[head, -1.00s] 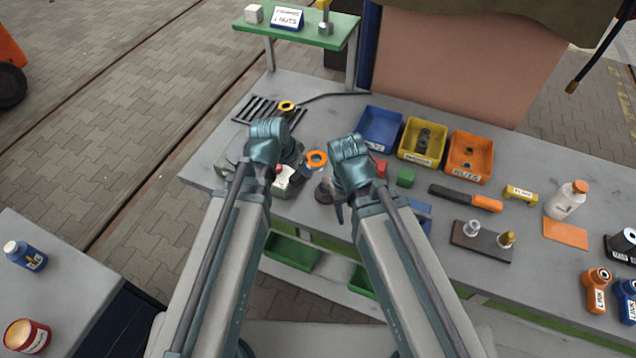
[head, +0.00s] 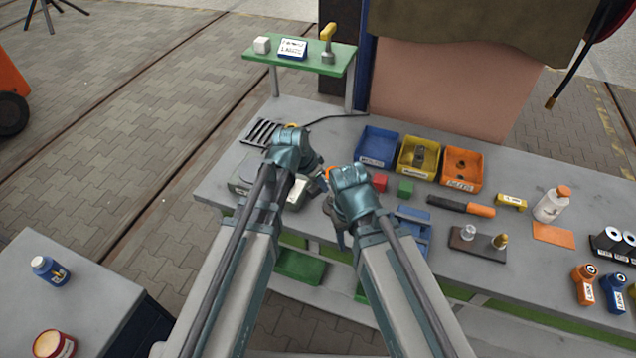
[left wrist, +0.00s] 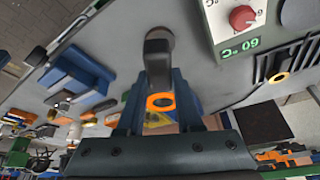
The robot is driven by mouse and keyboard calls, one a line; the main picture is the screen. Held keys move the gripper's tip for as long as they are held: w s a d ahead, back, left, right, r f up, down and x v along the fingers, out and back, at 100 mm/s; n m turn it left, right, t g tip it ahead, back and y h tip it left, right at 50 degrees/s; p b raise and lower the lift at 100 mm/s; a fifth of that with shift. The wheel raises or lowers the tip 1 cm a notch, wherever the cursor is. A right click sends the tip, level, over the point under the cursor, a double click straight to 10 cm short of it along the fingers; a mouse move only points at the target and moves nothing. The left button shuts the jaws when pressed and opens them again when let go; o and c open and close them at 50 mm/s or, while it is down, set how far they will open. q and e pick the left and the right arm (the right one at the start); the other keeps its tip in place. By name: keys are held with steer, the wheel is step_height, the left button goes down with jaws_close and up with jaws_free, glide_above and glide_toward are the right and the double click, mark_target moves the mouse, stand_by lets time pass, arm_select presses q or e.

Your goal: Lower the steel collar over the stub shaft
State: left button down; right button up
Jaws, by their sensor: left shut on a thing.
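A ring-shaped collar with an orange rim (left wrist: 160,102) sits between the two blue fingers of my left gripper (left wrist: 160,118), which is shut on it. In the head view only a sliver of the orange rim (head: 328,173) shows, beside my left gripper (head: 318,178); my right wrist covers the rest. A dark grey post (left wrist: 158,58), which looks like the stub shaft, stands just beyond the collar in the left wrist view. I cannot tell whether the collar is around it or apart. My right gripper (head: 342,232) hangs over the bench's front edge, its fingers mostly hidden.
A grey box with a red knob (left wrist: 243,18) and a slotted grid (head: 262,132) are near the left gripper. Red (head: 379,183) and green (head: 405,187) blocks lie right of the right wrist. Blue (head: 376,147), yellow (head: 418,158) and orange (head: 462,168) bins stand behind.

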mark_target(309, 197)
arm_select(q)
steer(key=shift+f+b, duration=2.9)
steer(key=shift+f, duration=0.05)
steer(key=shift+f+b, duration=3.25)
steer(key=c, duration=0.5)
jaws_free()
steer(key=shift+r, duration=0.15)
steer(key=p+v, duration=1.3)
steer(key=shift+r, duration=0.35)
steer(key=shift+a, duration=0.1)
steer(key=shift+s+f, duration=0.1)
steer(key=shift+f, duration=0.05)
